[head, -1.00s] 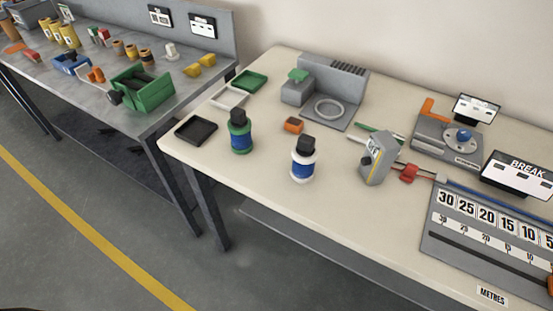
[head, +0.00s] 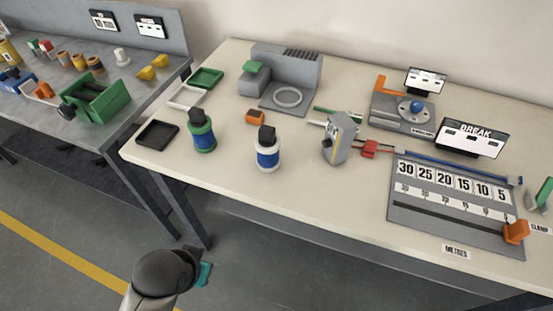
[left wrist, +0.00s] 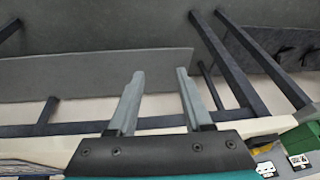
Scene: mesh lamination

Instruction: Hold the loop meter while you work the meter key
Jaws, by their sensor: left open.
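A grey upright meter (head: 340,138) with a yellow stripe stands on the cream bench, right of the white-and-blue bottle; I take it for the loop meter. Its key is too small to make out. My left arm (head: 165,272) shows at the bottom of the head view, in front of the bench and well away from the meter. In the left wrist view my left gripper (left wrist: 160,74) is open, with nothing between its fingers. My right gripper is not in view.
A green-and-blue bottle (head: 202,131) and a white-and-blue bottle (head: 268,157) stand left of the meter. A red block (head: 369,149) on a rod sits close to its right. A numbered board (head: 400,213) lies further right. The bench's front middle is clear.

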